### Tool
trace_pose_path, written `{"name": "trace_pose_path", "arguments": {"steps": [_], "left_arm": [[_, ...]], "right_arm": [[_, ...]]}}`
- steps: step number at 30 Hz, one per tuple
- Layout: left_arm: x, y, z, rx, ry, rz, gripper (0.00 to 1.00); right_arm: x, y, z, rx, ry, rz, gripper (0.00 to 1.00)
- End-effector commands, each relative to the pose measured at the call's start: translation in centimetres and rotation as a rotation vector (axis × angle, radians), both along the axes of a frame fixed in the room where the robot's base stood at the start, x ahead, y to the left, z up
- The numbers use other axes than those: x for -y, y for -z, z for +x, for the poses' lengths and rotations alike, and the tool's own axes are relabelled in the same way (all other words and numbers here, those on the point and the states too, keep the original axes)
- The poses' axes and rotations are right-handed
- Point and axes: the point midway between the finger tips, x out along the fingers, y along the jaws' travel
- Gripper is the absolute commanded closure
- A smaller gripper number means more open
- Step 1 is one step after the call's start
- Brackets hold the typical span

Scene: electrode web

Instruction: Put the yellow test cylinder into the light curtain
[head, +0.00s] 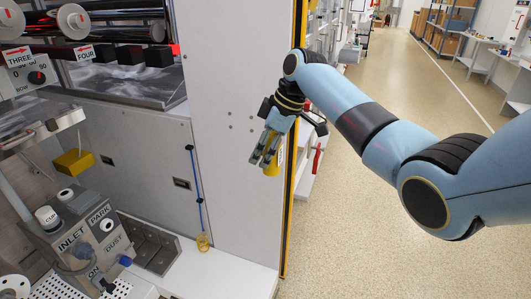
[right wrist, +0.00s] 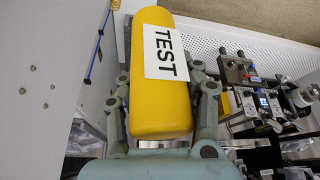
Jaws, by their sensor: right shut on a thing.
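The yellow test cylinder (right wrist: 160,95) fills the middle of the right wrist view, with a white label reading TEST. My right gripper (right wrist: 165,110) is shut on it, one finger on each side. In the head view the gripper (head: 266,158) points down in front of the white cabinet panel, and only a little of the cylinder (head: 273,168) shows beyond the fingers. A tall yellow and black upright strip (head: 288,215) runs along the panel's edge behind the gripper; it may be part of the light curtain. My left gripper is not in view.
The machine bay lies left, with black rollers (head: 120,35), a grey unit marked INLET and PARK (head: 85,235), and a yellow box (head: 73,162). A blue cord with a yellow coil (head: 203,242) hangs on the grey wall. Open floor (head: 370,240) lies right.

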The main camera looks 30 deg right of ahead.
Motion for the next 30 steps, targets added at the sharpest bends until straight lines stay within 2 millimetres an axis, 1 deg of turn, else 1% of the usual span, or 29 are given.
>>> {"name": "trace_pose_path", "arguments": {"steps": [16,20,24,30], "left_arm": [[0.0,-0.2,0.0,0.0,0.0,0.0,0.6],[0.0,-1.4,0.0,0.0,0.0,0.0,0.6],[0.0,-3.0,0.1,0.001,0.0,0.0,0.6],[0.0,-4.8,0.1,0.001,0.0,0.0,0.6]], "right_arm": [[0.1,-0.1,-0.1,0.0,0.0,0.0,1.0],[1.0,-0.3,-1.0,-0.002,0.002,-0.001,1.0],[2.2,-0.5,-2.5,-0.002,0.001,-0.002,1.0],[3.9,-0.4,-4.5,-0.002,0.001,-0.001,1.0]]}}
